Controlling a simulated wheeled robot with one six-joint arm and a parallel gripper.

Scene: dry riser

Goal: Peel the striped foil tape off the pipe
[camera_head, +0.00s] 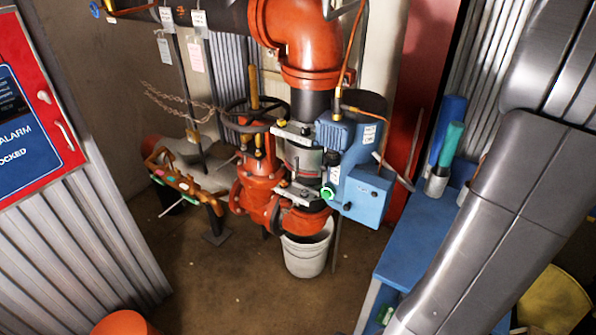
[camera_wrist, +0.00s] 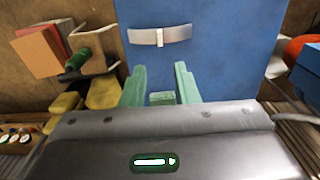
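An upright pipe (camera_head: 312,103) drops from a large orange elbow (camera_head: 307,45) in the head view. Its lower stretch is crowded by metal clamps (camera_head: 298,193) and a blue boxed unit (camera_head: 350,150). I cannot make out striped foil tape on it for certain. My gripper is outside the head view. In the wrist view my gripper (camera_wrist: 160,82) has two pale green fingers standing apart, with nothing visible held between them. Ahead of the fingers is a flat blue surface (camera_wrist: 225,50) bearing a silvery strip (camera_wrist: 178,34) with a pale piece across its middle.
A white bucket (camera_head: 306,258) stands under the pipework. A blue bench (camera_head: 415,250) with a cup of coloured rolls (camera_head: 436,183) is at right, partly behind my arm. A red alarm panel (camera_head: 30,110) is at left. Open floor lies at front centre.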

